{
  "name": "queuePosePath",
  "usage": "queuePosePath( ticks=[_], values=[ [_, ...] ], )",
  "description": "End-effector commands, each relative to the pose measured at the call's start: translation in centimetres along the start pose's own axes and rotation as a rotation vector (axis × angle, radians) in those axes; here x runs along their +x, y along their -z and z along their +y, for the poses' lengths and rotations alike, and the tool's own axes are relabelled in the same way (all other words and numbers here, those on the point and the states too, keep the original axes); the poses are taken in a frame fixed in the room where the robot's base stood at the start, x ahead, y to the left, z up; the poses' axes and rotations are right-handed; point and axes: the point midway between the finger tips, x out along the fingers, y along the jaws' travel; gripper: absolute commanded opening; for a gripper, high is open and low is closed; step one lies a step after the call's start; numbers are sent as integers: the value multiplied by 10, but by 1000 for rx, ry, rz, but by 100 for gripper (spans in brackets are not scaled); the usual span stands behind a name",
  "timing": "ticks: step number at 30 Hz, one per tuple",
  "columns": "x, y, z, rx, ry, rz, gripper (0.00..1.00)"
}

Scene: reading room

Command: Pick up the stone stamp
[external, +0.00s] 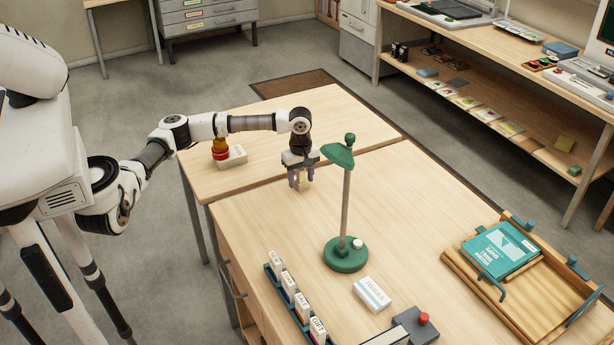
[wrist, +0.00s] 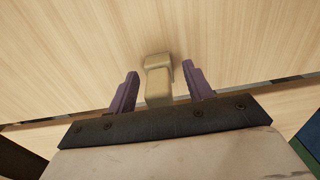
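The stone stamp (wrist: 158,80) is a small beige block with a wider end and a narrower part, on the light wood table. In the wrist view it lies between the two purple fingers of my gripper (wrist: 160,88), with a visible gap on each side. In the external view my gripper (external: 300,182) points down over the table near the seam between two tabletops, and the beige stamp (external: 301,183) shows between the fingers. My gripper is open around the stamp. Whether the fingertips reach the tabletop is hard to tell.
A green lamp (external: 346,200) stands close to the right of my gripper. A red-topped item (external: 220,150) and a pale block (external: 234,157) sit on the far table. Labelled boxes (external: 290,285), a white box (external: 371,294) and a wooden tray (external: 460,272) are nearer.

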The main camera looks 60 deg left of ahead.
Motion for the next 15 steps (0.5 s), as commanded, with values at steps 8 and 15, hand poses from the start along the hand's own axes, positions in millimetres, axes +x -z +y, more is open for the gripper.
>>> queuePosePath(
  ticks=[8,15],
  values=[
    [0,0,0,0,0,0,14],
    [-1,0,0,0,0,0,3]
  ],
)
